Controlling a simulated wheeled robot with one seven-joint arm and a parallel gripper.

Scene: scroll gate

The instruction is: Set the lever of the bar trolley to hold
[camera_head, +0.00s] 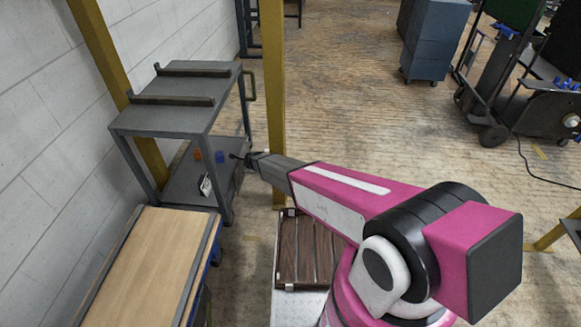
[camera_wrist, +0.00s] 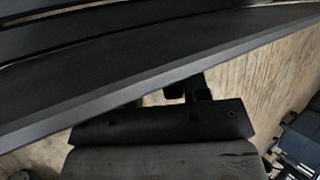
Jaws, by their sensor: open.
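The bar trolley (camera_head: 165,118) is a grey two-shelf cart beside the white block wall in the head view, with two dark bars on its top. On its lower shelf are small orange (camera_head: 197,154) and blue (camera_head: 220,157) parts and a white labelled piece (camera_head: 205,185). I cannot clearly make out the lever; a thin dark piece at my gripper's tip may be part of it or of my gripper. My gripper (camera_head: 242,158) is open at the trolley's right side, below the top shelf. In the wrist view the trolley's grey edge (camera_wrist: 150,85) partly covers the fingers.
A yellow post (camera_head: 273,100) stands close to the right of the trolley, near my arm. A wood-topped bench (camera_head: 150,265) stands in front of the trolley. A blue-grey cabinet (camera_head: 437,40) and a dark cart (camera_head: 490,85) stand farther back. The floor between is clear.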

